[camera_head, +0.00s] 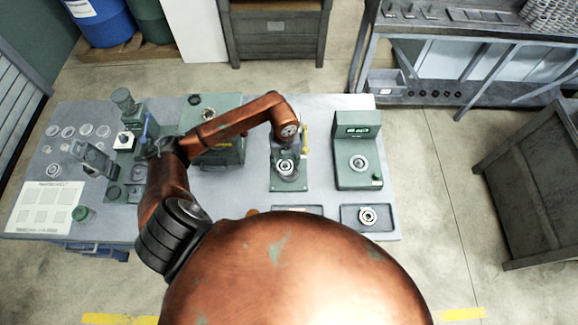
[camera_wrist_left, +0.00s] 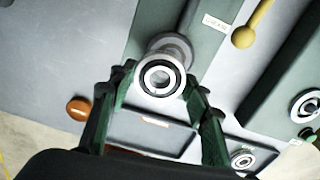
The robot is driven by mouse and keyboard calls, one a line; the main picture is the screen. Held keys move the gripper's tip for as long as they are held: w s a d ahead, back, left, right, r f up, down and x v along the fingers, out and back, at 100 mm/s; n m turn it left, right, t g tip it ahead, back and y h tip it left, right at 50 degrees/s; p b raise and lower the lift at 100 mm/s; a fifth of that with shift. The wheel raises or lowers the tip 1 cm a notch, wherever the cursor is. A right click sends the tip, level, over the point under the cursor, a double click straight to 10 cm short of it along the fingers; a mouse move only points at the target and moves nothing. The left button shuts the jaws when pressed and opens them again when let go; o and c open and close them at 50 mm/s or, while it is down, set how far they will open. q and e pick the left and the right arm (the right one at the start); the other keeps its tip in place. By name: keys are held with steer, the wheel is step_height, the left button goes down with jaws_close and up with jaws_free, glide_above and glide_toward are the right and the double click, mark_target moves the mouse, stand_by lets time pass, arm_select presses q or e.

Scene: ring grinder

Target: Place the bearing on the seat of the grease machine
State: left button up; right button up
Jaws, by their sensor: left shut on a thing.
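My left gripper (camera_wrist_left: 159,82) is shut on a bearing (camera_wrist_left: 160,76), a metal ring with a dark band, held between its two green fingers. In the wrist view the bearing overlaps the grey round seat (camera_wrist_left: 172,43) of the grease machine (camera_wrist_left: 158,14). I cannot tell whether bearing and seat touch. In the head view my left arm reaches over the grease machine (camera_head: 291,185), and the bearing (camera_head: 286,166) shows above its base. The arm hides part of the machine. My right gripper is not in view.
A yellow-knobbed lever (camera_wrist_left: 244,36) stands beside the seat. To the right, a green machine with a display (camera_head: 357,131) holds another bearing (camera_head: 358,162). A tray (camera_head: 388,226) with a bearing (camera_head: 368,216) lies in front.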

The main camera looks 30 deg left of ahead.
mark_target(289, 168)
arm_select(q)
steer(key=shift+w+d+f, duration=0.3)
steer(key=shift+w+f, duration=0.4)
steer(key=shift+f, duration=0.1)
step_height(289, 168, down, 3)
steer(key=shift+p, duration=0.75)
steer(key=shift+f, duration=0.2)
steer(key=shift+f, duration=0.1)
steer(key=o, duration=1.4)
steer(key=shift+c, duration=0.2)
